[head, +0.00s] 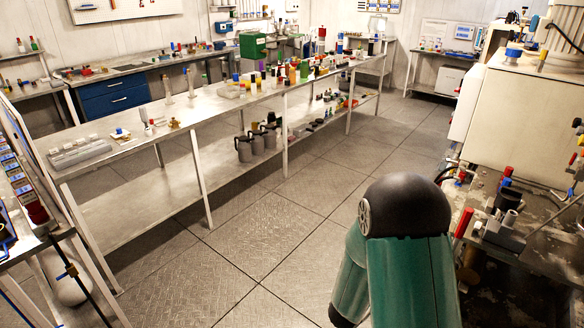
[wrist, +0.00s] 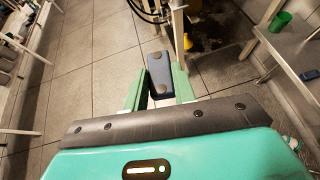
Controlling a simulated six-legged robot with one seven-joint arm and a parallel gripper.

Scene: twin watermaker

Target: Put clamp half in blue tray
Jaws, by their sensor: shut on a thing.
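My gripper (wrist: 160,84) shows in the wrist view, its two green fingers shut on a dark blue-grey block with two round studs, which I take to be the clamp half (wrist: 161,75). The piece is held out over the tiled floor, clear of any surface. In the head view only my green arm with its black joint shows; the gripper and the held piece are hidden there. I cannot pick out the blue tray with certainty in either view.
A long metal bench (head: 205,108) crosses the left and middle, crowded with small parts, bottles and jugs. A cream machine (head: 530,110) and cluttered bench stand at right. Blue drawers (head: 115,98) sit behind. The tiled floor (head: 270,230) between is open.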

